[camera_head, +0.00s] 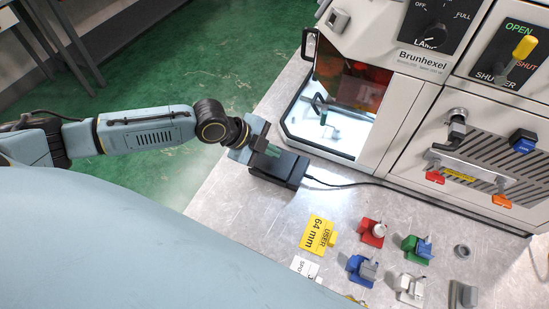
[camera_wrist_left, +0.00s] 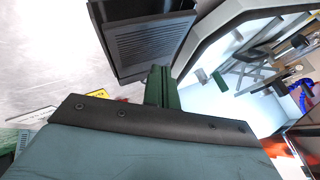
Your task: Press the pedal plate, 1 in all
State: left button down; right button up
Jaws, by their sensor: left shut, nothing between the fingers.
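The pedal plate (camera_head: 289,172) is a black, box-like pedal with a cable, lying on the grey bench top in front of the machine. In the left wrist view the pedal plate (camera_wrist_left: 148,42) shows its ribbed dark top near the upper edge. In the left wrist view the fingers of the left gripper (camera_wrist_left: 161,86) reach toward the pedal's edge. I cannot tell whether they touch it. My right gripper is not in view.
The Brunhexel machine (camera_head: 400,110) stands behind, with a lit chamber (camera_head: 335,125) beside the pedal. A black cable (camera_head: 345,184) runs from the pedal along the machine's base. A yellow 64 mm card (camera_head: 318,234) and several small coloured holders, including a red one (camera_head: 372,233), lie to the right.

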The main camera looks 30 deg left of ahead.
aim_at(273, 161)
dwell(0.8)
pick_arm(q)
jog(key=shift+f, duration=0.45)
jog(key=shift+a+f+b, duration=0.1)
jog(key=shift+f+b, duration=0.5)
jog(key=shift+f, duration=0.1)
dwell(0.7)
jog(key=shift+s+r, duration=0.1)
jog(key=shift+r+p, duration=1)
jog(key=shift+p, duration=0.05)
jog(key=shift+r, duration=0.1)
jog(key=r+p, duration=0.5)
jog(key=shift+d, duration=0.35)
jog(key=shift+f, duration=0.1)
